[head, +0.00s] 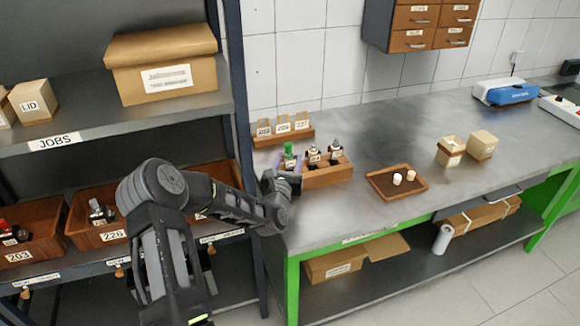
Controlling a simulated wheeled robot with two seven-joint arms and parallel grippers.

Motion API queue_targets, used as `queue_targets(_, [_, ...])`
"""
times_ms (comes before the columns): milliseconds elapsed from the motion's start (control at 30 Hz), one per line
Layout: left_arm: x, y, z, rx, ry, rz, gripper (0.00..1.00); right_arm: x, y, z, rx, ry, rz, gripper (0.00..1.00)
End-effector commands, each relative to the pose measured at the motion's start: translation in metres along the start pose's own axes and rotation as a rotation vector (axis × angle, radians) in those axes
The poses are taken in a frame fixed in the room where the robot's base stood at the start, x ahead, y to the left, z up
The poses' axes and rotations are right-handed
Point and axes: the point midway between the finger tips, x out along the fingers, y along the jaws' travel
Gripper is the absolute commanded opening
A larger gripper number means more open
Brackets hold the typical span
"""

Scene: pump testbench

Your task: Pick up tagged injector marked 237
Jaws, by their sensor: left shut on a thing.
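An injector with a green top (289,150) and a small pale tag stands upright at the left end of a wooden holder (328,177) on the bench. My left gripper (289,167) is shut on this injector. Its tag is too small to read, and its lower part is hidden by the gripper. I cannot tell whether its base is still in the holder. Two dark injectors with pale tags, one in the middle (313,155) and one at the right (335,150), stand in the holder. My right gripper is out of view.
Behind the holder is a wooden rack (290,139) with several numbered cards. A brown tray (380,182) with two small pale pieces lies to the right, with two boxes beyond. A shelf with bins (95,236) stands left; its upright (237,90) is close to my left arm.

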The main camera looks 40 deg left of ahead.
Motion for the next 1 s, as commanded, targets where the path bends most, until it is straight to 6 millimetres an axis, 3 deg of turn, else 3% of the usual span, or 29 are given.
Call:
queue_targets(467, [0.0,0.001,0.009,0.001,-0.004,0.001,0.0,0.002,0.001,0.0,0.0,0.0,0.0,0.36])
queue_targets(1000, [0.0,0.0,0.083,0.003,-0.006,0.001,0.0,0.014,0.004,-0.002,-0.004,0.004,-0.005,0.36])
